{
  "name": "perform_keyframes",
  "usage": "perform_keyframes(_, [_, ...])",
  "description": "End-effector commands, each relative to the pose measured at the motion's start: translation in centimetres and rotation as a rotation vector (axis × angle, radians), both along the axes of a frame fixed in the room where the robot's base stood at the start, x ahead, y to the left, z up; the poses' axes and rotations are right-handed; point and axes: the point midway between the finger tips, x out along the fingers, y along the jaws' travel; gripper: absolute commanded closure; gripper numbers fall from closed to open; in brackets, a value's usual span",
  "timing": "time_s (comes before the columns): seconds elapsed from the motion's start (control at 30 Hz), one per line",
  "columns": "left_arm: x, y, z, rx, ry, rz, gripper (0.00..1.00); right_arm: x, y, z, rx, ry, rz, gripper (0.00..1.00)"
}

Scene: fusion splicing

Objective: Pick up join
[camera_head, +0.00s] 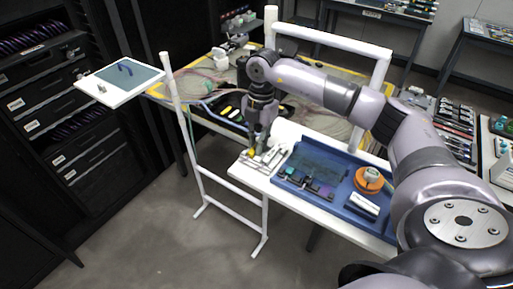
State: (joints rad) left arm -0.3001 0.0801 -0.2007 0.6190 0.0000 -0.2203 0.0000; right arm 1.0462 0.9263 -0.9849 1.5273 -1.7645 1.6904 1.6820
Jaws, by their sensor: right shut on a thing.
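My right gripper (257,150) points down over a white fixture (274,157) at the left end of the near table. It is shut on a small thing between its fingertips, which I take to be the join. The join is mostly hidden by the fingers and too small to make out. I cannot tell whether it still touches the fixture. My left gripper is not in view.
A blue tray (320,203) on the near table holds an orange spool (369,180), a white block (362,205) and small dark parts. A white frame stands around the work area. A yellow-edged mat with cables lies behind. Black drawer cabinets (60,120) stand left.

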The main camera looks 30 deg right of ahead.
Motion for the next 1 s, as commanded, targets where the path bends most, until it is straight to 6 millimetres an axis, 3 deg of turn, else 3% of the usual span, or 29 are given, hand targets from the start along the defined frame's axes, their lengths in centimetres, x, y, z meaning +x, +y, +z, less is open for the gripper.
perform_keyframes(0.27, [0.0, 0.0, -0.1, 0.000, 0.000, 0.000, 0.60, 0.0, 0.0, 0.3, 0.000, -0.001, 0.000, 1.00])
perform_keyframes(0.47, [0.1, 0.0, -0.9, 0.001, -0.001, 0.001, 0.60, 0.1, 0.0, 2.2, 0.000, -0.003, 0.000, 1.00])
perform_keyframes(0.67, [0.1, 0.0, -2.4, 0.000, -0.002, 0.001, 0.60, 0.2, 0.0, 7.0, 0.000, -0.009, 0.000, 1.00])
perform_keyframes(0.8, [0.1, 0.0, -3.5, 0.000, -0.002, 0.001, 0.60, 0.2, 0.1, 11.7, 0.002, -0.010, 0.001, 1.00])
perform_keyframes(1.0, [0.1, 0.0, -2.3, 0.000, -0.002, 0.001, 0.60, 0.1, -0.1, 16.5, -0.002, -0.005, -0.001, 1.00])
